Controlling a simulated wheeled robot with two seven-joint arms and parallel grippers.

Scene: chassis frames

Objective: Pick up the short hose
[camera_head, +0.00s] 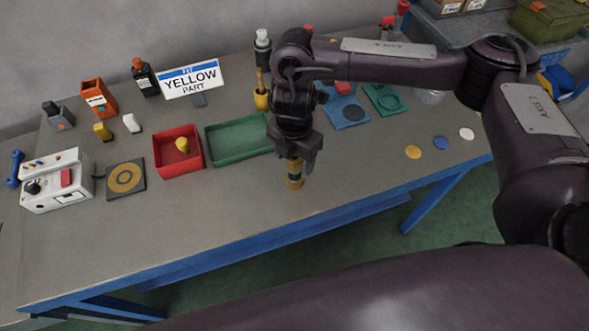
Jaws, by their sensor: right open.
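My right gripper (297,160) points down over the front middle of the bench (235,205). It is open. No thing in view can be surely told as the short hose. My left gripper is not in view.
A green tray (211,160) and a red bin (157,165) holding a yellow part lie left of the gripper. A "YELLOW PART" sign (190,78) stands behind. A white control box (75,198) is at far left. Several coloured discs lie right. The bench front is clear.

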